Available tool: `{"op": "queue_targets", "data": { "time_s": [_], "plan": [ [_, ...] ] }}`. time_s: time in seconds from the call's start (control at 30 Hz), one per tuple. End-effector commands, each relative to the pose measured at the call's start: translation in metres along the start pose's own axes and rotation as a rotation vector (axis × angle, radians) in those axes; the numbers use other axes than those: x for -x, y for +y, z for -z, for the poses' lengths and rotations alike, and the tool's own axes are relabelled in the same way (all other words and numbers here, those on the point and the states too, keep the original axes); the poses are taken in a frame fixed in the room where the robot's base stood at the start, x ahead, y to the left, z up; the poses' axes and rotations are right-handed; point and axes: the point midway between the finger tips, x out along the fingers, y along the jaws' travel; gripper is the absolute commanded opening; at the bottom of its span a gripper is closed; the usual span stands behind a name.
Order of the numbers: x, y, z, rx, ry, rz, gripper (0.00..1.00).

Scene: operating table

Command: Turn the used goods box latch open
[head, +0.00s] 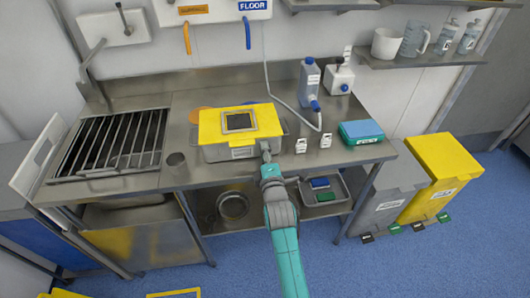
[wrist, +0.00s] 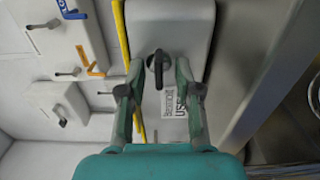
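The used goods box is a grey metal box (head: 222,154) with a yellow lid (head: 212,126) on the steel counter. In the wrist view the box front (wrist: 190,30) fills the upper middle, with a label partly reading "USE" (wrist: 175,104). The latch (wrist: 158,68) is a dark turn-knob on that front. My gripper (wrist: 159,72) is open, one finger on each side of the latch in the picture. I cannot tell whether a finger touches it. In the head view my gripper (head: 266,152) is at the box's front right corner, and the latch is hidden there.
Small labelled white containers (head: 301,146), a blue-grey bottle (head: 309,80) with a hose, and a teal-blue pack (head: 361,131) stand right of the box. A lower shelf holds a tray (head: 337,183). Bins (head: 447,162) stand right.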

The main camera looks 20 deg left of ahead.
Motion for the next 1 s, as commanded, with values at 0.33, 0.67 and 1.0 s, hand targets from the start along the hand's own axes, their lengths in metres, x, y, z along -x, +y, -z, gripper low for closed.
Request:
{"op": "queue_targets", "data": {
  "time_s": [0.33, 0.67, 1.0],
  "plan": [
    [0.021, -0.001, 0.000, 0.000, 0.000, 0.001, 0.33],
    [0.081, -0.001, 0.000, 0.000, 0.000, 0.001, 0.33],
    [0.117, 0.000, 0.000, 0.000, 0.000, 0.000, 0.33]
  ]
}}
